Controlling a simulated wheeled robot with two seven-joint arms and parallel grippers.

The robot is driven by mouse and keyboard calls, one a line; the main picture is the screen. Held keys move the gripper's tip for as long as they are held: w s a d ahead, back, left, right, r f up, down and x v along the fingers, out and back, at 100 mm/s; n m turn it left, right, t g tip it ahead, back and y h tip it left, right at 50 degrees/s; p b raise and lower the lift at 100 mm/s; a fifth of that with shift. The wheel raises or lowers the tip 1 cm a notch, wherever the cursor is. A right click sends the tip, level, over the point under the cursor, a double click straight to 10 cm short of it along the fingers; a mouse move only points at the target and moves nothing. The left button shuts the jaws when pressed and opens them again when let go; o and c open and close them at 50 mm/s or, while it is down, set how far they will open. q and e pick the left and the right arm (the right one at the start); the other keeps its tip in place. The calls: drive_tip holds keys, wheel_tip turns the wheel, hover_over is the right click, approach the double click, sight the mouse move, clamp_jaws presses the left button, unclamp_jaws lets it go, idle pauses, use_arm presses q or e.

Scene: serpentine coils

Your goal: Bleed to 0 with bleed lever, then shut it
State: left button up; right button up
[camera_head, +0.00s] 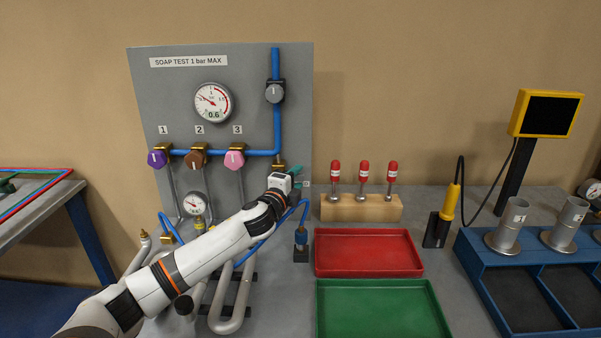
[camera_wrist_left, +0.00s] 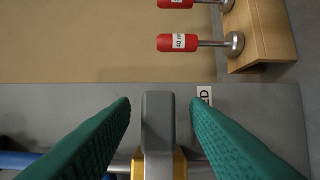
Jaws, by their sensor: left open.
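My left gripper (camera_head: 295,175) is at the lower right of the grey panel (camera_head: 225,65). In the left wrist view its two green fingers (camera_wrist_left: 160,115) are open, one on each side of the grey bleed lever (camera_wrist_left: 158,118). Small gaps show between lever and fingers. A brass valve body (camera_wrist_left: 178,165) sits at the lever's base. A label ending in "ED" (camera_wrist_left: 204,95) is beside it. In the head view the gripper hides the lever; brass (camera_head: 279,161) shows just above. The large gauge (camera_head: 212,102) has a readout of 0.6. My right gripper is not in view.
Red-handled drivers stand in a wooden block (camera_head: 361,208) right of the gripper. Red (camera_head: 368,252) and green (camera_head: 380,310) trays lie in front.

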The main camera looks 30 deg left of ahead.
sight(296, 179)
use_arm(q)
drive_tip(key=shift+w+a, duration=0.15)
drive_tip(key=shift+w, duration=0.6)
drive_tip(key=shift+w+a, duration=0.1)
drive_tip(key=shift+w, duration=0.65)
clamp_jaws()
